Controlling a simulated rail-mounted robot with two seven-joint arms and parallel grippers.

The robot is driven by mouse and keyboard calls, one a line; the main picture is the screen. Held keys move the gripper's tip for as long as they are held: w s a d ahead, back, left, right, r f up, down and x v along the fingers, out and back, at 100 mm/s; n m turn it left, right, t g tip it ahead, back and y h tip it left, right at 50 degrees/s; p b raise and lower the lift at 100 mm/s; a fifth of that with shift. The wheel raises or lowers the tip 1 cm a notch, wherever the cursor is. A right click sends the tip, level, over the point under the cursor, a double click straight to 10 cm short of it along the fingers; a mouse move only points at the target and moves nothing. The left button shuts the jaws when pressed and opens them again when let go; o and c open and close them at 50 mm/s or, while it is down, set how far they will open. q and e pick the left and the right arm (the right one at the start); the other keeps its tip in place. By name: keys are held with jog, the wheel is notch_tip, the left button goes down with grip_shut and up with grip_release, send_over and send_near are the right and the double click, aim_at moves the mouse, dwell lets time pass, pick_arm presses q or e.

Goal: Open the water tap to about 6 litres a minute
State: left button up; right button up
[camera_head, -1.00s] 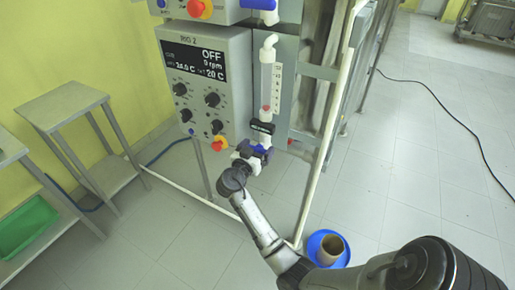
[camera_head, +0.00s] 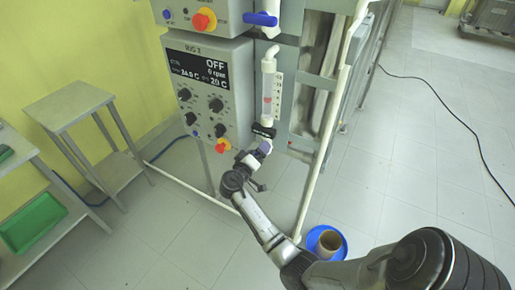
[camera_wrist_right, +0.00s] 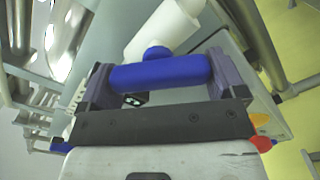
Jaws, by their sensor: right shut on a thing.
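The blue tap handle (camera_wrist_right: 160,74) lies crosswise between the two purple fingers of my right gripper (camera_wrist_right: 162,82) in the right wrist view. The gripper is shut on it. In the head view my right gripper (camera_head: 261,150) is at the bottom of the white pipe, below the flow meter, and largely hides the handle. The clear flow meter tube (camera_head: 268,88) stands upright with a scale beside it and a reddish mark inside. Its exact reading is too small to tell. My left gripper is not in view.
The control box (camera_head: 236,107) left of the tube shows OFF, with several black knobs. Another blue handle (camera_head: 262,19) is higher up. A metal frame (camera_head: 335,120) stands close on the right. A blue bucket (camera_head: 326,240) is on the floor. A stand (camera_head: 70,102) is at left.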

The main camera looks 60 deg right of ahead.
jog(key=shift+n+p, duration=0.35)
jog(key=shift+n, duration=0.55)
jog(key=o, duration=0.6)
jog(key=shift+o, duration=0.2)
jog(key=a+p, duration=0.1)
jog(key=a, duration=1.3)
jog(key=shift+s, duration=0.2)
